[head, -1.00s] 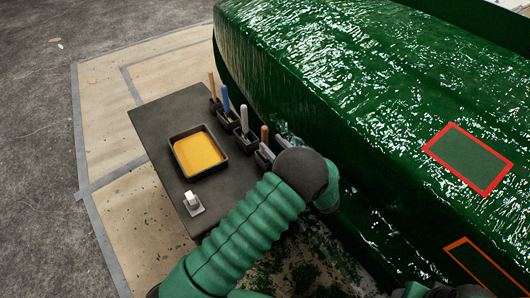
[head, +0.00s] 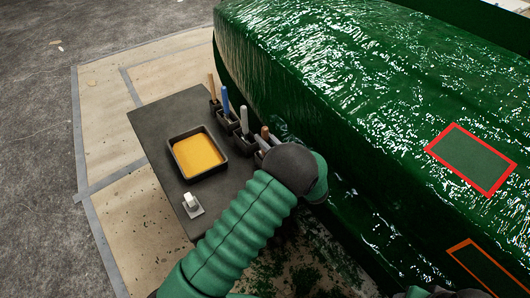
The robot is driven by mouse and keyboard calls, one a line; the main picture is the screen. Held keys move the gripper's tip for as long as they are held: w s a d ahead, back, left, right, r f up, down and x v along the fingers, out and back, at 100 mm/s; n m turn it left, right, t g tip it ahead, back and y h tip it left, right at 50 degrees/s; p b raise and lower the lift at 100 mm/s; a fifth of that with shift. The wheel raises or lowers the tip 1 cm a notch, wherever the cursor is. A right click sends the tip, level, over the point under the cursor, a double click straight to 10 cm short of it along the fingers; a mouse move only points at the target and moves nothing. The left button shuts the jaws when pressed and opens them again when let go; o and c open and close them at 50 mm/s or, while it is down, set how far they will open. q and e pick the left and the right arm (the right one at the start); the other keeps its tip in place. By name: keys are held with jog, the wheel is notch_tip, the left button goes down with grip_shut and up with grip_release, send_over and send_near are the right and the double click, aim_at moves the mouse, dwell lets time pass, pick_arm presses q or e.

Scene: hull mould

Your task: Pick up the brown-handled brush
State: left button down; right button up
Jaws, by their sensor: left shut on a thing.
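The brown-handled brush (head: 265,131) stands upright at the near end of a row of holders along the dark table's right edge. My left gripper (head: 267,141) is at its handle and shut on it, low over the holder. The lower part of the brush is hidden by the fingers and my dark wrist. My right gripper is not in view; only a bit of green sleeve shows at the bottom edge.
Farther along the row stand a tan handle (head: 211,87), a blue handle (head: 225,101) and a pale grey handle (head: 244,120). A tray of yellow liquid (head: 197,153) and a small white-topped item (head: 192,204) are on the table (head: 155,120). The glossy green hull (head: 330,80) rises close on the right.

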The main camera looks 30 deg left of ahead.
aim_at(265, 127)
pick_arm(q)
notch_tip(265, 127, up, 10)
jog(key=p, duration=0.3)
dwell(0.5)
